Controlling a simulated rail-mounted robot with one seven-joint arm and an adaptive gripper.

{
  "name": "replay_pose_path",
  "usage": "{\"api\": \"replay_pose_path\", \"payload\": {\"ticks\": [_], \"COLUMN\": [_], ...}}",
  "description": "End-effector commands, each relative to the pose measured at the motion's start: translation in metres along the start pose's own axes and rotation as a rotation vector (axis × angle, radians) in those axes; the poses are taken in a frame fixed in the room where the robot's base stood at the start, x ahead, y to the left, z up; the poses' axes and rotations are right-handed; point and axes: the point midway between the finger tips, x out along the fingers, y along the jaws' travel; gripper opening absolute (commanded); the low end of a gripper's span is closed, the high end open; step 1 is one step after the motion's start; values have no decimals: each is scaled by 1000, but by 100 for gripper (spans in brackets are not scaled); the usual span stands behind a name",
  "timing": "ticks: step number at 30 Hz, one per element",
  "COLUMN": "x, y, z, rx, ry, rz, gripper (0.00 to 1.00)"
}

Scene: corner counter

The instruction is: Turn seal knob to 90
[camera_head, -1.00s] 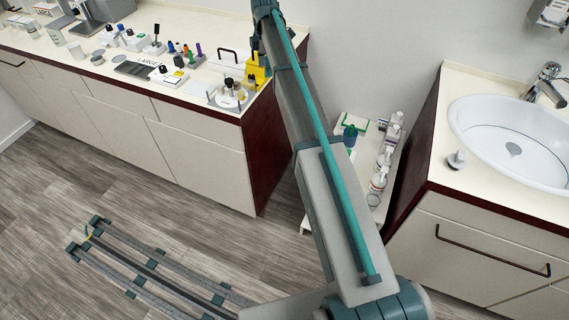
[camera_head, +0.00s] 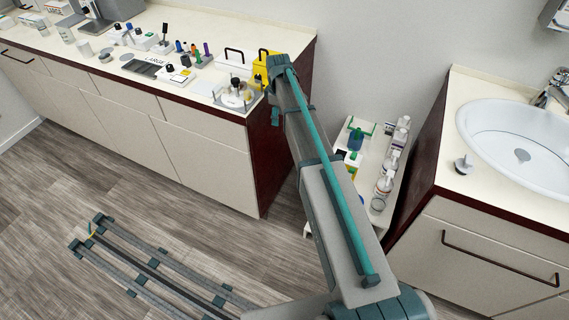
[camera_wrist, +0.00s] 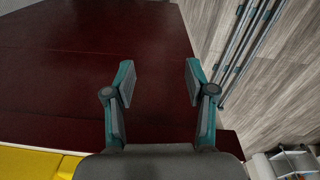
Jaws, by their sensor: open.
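I cannot tell for sure which control is the seal knob. Dark knobs show in the head view on a white box (camera_head: 172,77) and on a round clear-and-grey device (camera_head: 235,97) at the counter's right end. My gripper (camera_wrist: 159,83) is open and empty in the wrist view, its two fingers apart in front of a dark red cabinet side panel (camera_wrist: 110,45). In the head view my arm reaches to the counter's right end and hides most of the gripper. No knob shows between the fingers.
A yellow container (camera_head: 263,68) stands by the arm's far end, and a yellow surface (camera_wrist: 30,163) fills the wrist view's lower left. A white caddy (camera_head: 234,62) stands beside it. A low cart (camera_head: 378,205) with bottles and a sink (camera_head: 520,140) lie to the right.

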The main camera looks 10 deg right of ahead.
Motion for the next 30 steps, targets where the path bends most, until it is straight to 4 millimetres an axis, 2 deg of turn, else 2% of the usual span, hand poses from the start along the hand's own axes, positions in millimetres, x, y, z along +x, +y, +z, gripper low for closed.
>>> {"api": "replay_pose_path", "payload": {"ticks": [3, 18, 30], "x": [20, 92, 137], "y": [-13, -59, -93], "z": [8, 36, 56], "rx": [55, 276, 405], "ry": [-7, -36, -62], "rz": [-10, -41, -63], "gripper": [55, 55, 55]}}
